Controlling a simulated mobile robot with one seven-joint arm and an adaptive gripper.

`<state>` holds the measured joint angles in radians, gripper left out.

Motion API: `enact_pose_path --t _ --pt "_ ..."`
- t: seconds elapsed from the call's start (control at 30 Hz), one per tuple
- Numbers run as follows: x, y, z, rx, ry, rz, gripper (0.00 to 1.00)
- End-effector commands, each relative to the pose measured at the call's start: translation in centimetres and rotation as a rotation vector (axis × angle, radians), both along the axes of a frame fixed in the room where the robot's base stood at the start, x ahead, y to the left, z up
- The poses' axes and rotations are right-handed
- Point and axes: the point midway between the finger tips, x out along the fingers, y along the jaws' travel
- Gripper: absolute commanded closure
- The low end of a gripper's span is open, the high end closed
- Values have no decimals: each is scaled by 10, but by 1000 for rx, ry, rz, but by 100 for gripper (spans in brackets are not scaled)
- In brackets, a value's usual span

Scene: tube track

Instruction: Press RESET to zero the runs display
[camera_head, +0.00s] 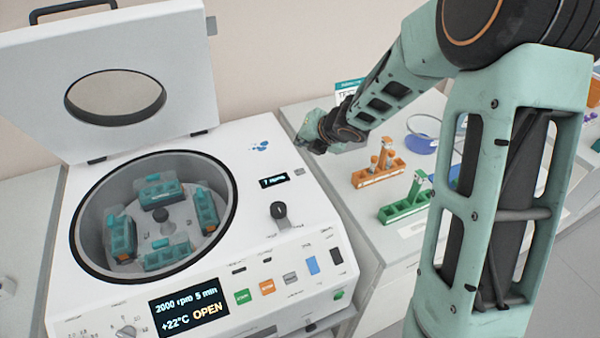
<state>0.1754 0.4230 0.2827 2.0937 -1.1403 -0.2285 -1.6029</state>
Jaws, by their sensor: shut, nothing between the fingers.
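The white centrifuge (262,226) stands with its lid (180,70) raised. The small dark runs display (274,181) on its top reads what looks like "7 runs". A small grey button (299,172) sits just right of this display; its label is too small to read, so I cannot tell that it is RESET. My gripper (306,141) is shut and empty, above and to the right of the display, near the machine's right edge. Its fingertips are small and partly hidden by its own body. It appears apart from the button.
The open bowl (88,222) holds a rotor with several teal buckets. The front screen (188,306) reads 2000 rpm, 5 min, +22°C, OPEN. A black knob (279,211) stands below the display. Orange (378,174) and green (405,208) racks stand on the right bench.

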Motion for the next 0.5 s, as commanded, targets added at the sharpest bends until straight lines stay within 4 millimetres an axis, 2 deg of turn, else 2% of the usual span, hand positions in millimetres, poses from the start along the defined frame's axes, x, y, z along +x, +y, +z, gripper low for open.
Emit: enact_pose_path --t 0.03,0.5 --pt "0 0 -10 -1 1 0 100" --pt "0 0 -68 0 0 0 100"
